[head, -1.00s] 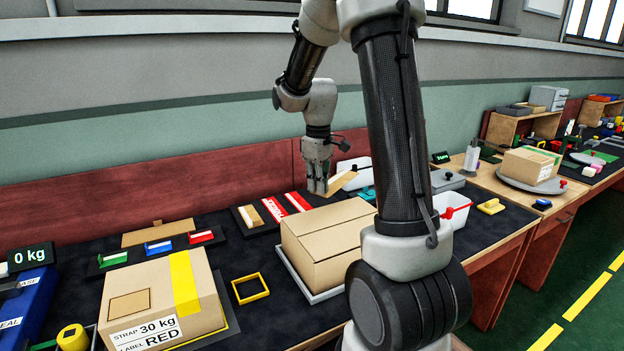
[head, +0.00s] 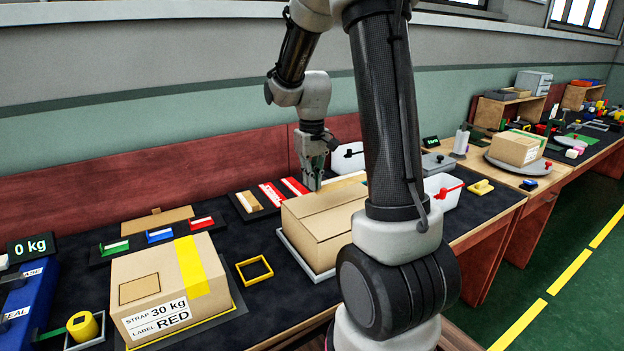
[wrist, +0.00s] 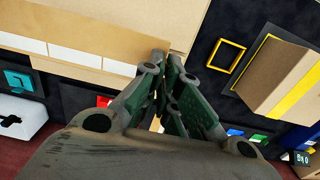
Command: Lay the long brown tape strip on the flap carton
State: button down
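The flap carton (head: 328,235) is a plain brown box on a pale tray in the middle of the table; its top also fills the upper left of the wrist view (wrist: 110,22). My gripper (head: 312,186) is at the carton's back edge, pointing down. In the wrist view its fingers (wrist: 163,88) are close together, with the end of the long brown tape strip (wrist: 62,70) between them. The strip has white patches and reaches out from the fingers along the carton's back side. It also shows in the head view (head: 346,178). Whether it touches the carton is unclear.
A strapped carton (head: 150,265) with a yellow band stands at the front left. A yellow square frame (head: 254,270) lies between the cartons. Red-and-white strips (head: 272,194) lie behind. A white bin (head: 441,192) with a red handle stands at the right, beside my arm.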

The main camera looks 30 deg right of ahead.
aim_at(312, 213)
jog(key=shift+f, duration=3.9)
jog(key=c, duration=1.6)
grip_release()
jog(key=shift+o, duration=0.2)
notch_tip(312, 213, up, 12)
